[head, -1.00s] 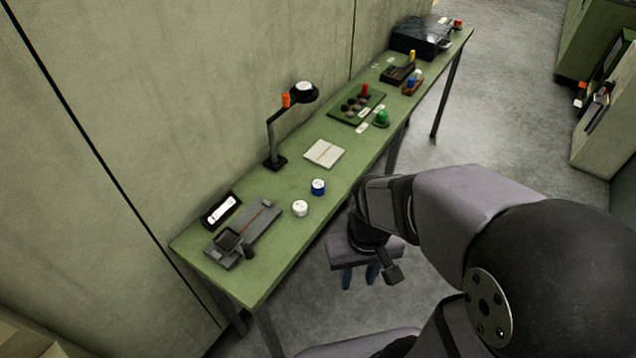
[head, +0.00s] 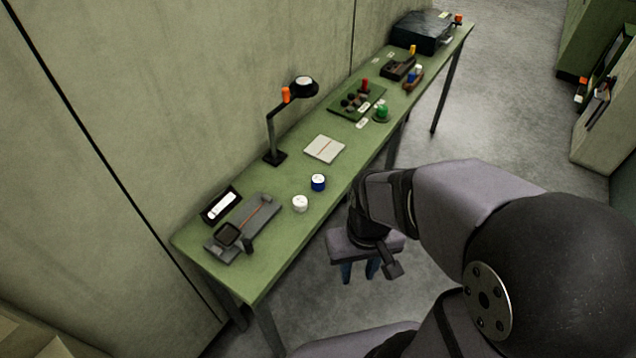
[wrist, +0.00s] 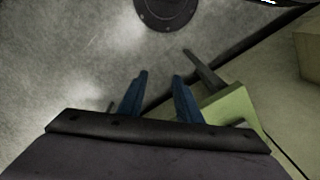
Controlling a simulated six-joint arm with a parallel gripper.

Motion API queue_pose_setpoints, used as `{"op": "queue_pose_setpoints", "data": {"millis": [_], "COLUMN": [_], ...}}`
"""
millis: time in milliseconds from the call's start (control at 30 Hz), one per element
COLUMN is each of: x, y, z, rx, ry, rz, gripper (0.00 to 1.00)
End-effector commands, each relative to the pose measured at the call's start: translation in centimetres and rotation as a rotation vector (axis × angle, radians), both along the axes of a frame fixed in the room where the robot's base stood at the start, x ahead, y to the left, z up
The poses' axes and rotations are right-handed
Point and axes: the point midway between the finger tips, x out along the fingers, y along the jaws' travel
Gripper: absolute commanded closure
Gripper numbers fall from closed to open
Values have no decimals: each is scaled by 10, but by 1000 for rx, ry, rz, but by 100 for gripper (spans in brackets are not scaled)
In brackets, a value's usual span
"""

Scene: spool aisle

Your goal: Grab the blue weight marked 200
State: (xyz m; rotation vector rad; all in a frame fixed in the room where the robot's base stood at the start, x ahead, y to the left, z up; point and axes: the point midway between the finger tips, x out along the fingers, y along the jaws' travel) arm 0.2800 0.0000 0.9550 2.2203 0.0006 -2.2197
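The blue weight (head: 318,183) is a small round piece with a blue side and a pale top. It stands on the green bench (head: 262,277) in the head view. Its marking is too small to read. My gripper (head: 359,281) hangs off the bench's front side, to the right of and below the weight in the picture. In the wrist view its two blue fingers (wrist: 160,76) are apart with nothing between them. The wrist view shows floor and a corner of green surface, not the weight.
A white round piece (head: 300,203) stands close to the blue weight. A grey scale-like device (head: 262,218), a white pad (head: 324,149) and a lamp (head: 271,135) are nearby. A green board with knobs (head: 372,99) lies farther along. The bench's front edge lies between my gripper and the weight.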

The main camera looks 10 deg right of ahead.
Motion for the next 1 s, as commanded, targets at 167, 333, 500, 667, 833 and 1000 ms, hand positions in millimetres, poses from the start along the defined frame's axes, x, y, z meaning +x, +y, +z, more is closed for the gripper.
{"op": "queue_pose_setpoints", "data": {"millis": [167, 333, 500, 667, 833, 1000], "x": [0, 0, 0, -2, -19, -11], "y": [0, 0, 0, 3, 7, 14], "z": [0, 0, 0, -3, -24, -50], "rx": [0, 0, 0, 0, -2, -10], "ry": [0, 0, 0, 14, 109, 205], "rz": [0, 0, 0, 13, 36, 73], "gripper": [69, 48, 48, 48, 48, 48]}}
